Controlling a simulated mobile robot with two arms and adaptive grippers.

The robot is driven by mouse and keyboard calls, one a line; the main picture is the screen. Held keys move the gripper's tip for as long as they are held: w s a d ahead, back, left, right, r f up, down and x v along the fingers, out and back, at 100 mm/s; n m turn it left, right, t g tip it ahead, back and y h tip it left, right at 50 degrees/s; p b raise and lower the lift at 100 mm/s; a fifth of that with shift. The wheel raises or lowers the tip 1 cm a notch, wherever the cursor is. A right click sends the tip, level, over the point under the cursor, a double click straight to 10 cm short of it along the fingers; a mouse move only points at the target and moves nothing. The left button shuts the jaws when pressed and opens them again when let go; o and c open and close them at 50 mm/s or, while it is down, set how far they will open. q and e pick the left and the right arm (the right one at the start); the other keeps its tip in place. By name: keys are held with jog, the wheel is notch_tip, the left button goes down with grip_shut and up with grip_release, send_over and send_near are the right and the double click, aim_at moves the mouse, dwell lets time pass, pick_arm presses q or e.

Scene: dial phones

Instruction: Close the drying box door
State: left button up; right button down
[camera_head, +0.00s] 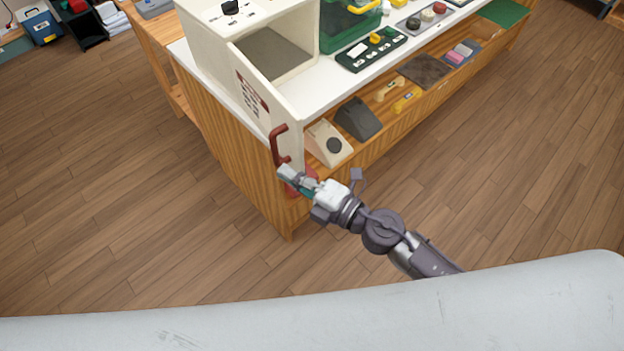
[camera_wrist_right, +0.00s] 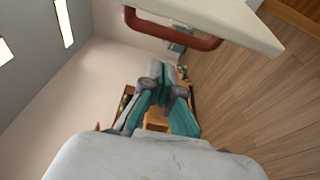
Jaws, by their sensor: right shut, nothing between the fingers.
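The drying box (camera_head: 215,40) is a cream box on the left end of the white counter. Its door (camera_head: 262,105) stands open, swung out toward me past the counter edge, with a red-brown handle (camera_head: 277,146) on its outer face. My right gripper (camera_head: 284,172) is shut and empty just below the handle, near the door's free lower corner. In the right wrist view the closed fingers (camera_wrist_right: 160,70) point toward the handle (camera_wrist_right: 170,32) and the door edge (camera_wrist_right: 235,22), apart from the handle. My left gripper is not in view.
A wooden counter (camera_head: 225,150) stands under the box. Its open shelf holds a beige phone (camera_head: 322,135), a dark phone (camera_head: 358,119) and handsets (camera_head: 408,100). A green tray (camera_head: 371,52) and a green crate (camera_head: 345,30) stand right of the box.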

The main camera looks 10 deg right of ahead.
aim_at(300, 162)
jog(key=shift+w+d+b, duration=0.25)
jog(key=shift+w+d, duration=0.35)
jog(key=shift+w, duration=0.15)
jog(key=shift+w+d+b, duration=0.2)
jog(key=shift+w+d, duration=0.35)
jog(key=shift+w, duration=0.2)
jog(key=shift+f, duration=0.1)
